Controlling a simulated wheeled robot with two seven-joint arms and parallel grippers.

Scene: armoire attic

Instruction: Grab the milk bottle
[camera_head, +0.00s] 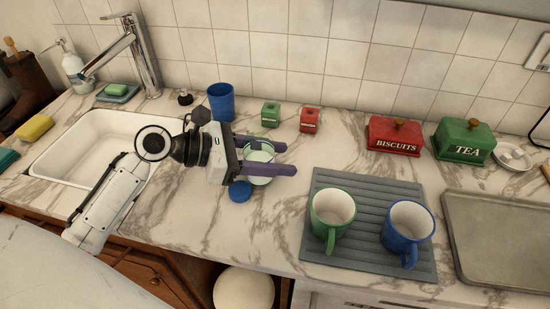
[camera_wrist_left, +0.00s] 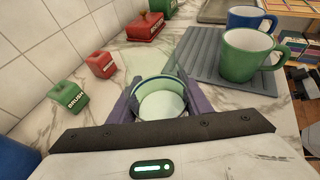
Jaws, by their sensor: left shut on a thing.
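The milk bottle (camera_head: 258,157) appears as a round, clear, pale-rimmed container with whitish contents, standing on the marble counter. My left gripper (camera_head: 286,158) reaches in from the left, with its two purple fingers on either side of the bottle, shut on it. In the left wrist view the bottle (camera_wrist_left: 160,102) sits between the fingers (camera_wrist_left: 160,84), its open round rim facing the camera. Its lower part is mostly hidden by the gripper. My right gripper is not in view.
A blue disc (camera_head: 240,191) lies close in front of the bottle. A blue cup (camera_head: 221,102), a green box (camera_head: 271,114) and a red box (camera_head: 310,119) stand behind. A green mug (camera_head: 331,220) and blue mug (camera_head: 408,232) stand on a grey mat (camera_head: 365,190) to the right.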

